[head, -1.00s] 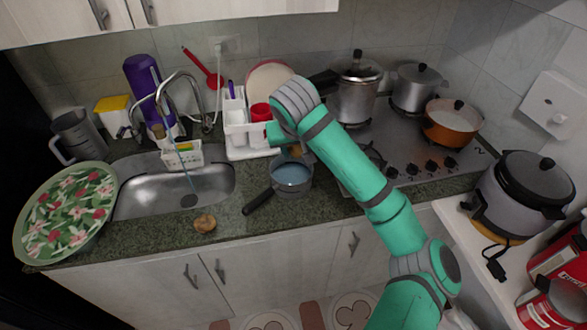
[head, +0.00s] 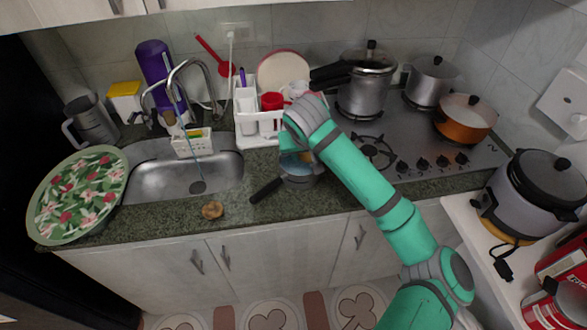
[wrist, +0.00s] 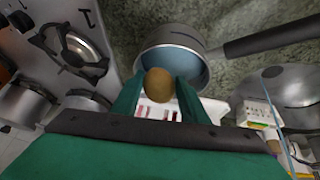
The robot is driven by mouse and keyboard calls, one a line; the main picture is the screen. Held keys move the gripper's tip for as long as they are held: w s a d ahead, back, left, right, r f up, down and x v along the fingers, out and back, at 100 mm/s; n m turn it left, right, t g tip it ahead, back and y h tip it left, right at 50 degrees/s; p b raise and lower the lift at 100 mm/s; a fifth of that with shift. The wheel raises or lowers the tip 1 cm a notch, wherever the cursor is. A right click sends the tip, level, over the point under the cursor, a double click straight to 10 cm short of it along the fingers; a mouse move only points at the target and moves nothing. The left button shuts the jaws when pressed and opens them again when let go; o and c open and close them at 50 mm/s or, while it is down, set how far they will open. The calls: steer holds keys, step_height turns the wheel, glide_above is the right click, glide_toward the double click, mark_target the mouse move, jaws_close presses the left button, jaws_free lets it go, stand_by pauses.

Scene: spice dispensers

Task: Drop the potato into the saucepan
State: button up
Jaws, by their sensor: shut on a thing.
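In the wrist view, a round brown potato (wrist: 158,80) sits between the two green fingers of my gripper (wrist: 158,92), which is shut on it. Behind it shows the grey saucepan (wrist: 150,44) with a bluish inside and a long dark handle. In the head view, the saucepan (head: 300,183) stands on the counter between the sink and the stove, its handle pointing left. My gripper (head: 300,157) is over the pan and hides much of its opening. The exact height above the rim is hard to tell. A second brown, potato-like piece (head: 212,210) lies on the counter left of the handle.
A white rack (head: 248,125) with utensils stands behind the saucepan. The sink (head: 160,180) is to the left, with a floral plate (head: 80,195) beside it. The stove (head: 400,160) with several pots is to the right. The counter's front edge is close to the pan.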

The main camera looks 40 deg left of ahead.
steer(key=o, duration=1.1)
steer(key=shift+o, duration=0.2)
steer(key=v, duration=1.1)
steer(key=shift+a+f, duration=0.1)
steer(key=shift+a, duration=0.05)
